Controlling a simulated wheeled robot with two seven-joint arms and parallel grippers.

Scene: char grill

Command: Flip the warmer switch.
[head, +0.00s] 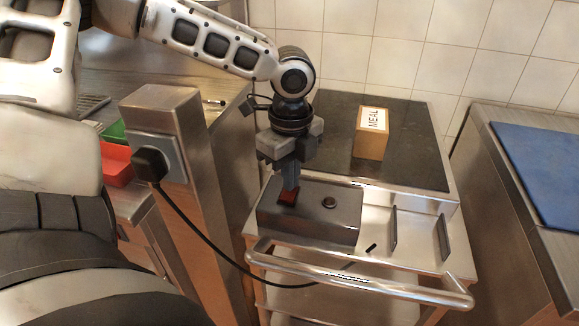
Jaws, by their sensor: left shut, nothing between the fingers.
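The warmer is a grey metal box (330,222) on the front of a steel cart. On its top face are a red rocker switch (288,197) at the left and a small round dark knob (329,202) to its right. My left gripper (290,186) points down, shut and empty, with its fingertips right at the red switch. The fingers hide part of the switch, so I cannot tell which way it is tipped or whether they press on it. My right gripper is out of view.
A box marked MEAL (371,133) stands on the cart's dark top (420,150). A plug (150,163) sits in a socket on a steel post, its black cable hanging past the cart's handrail (360,283). A blue board (545,160) lies on the right counter.

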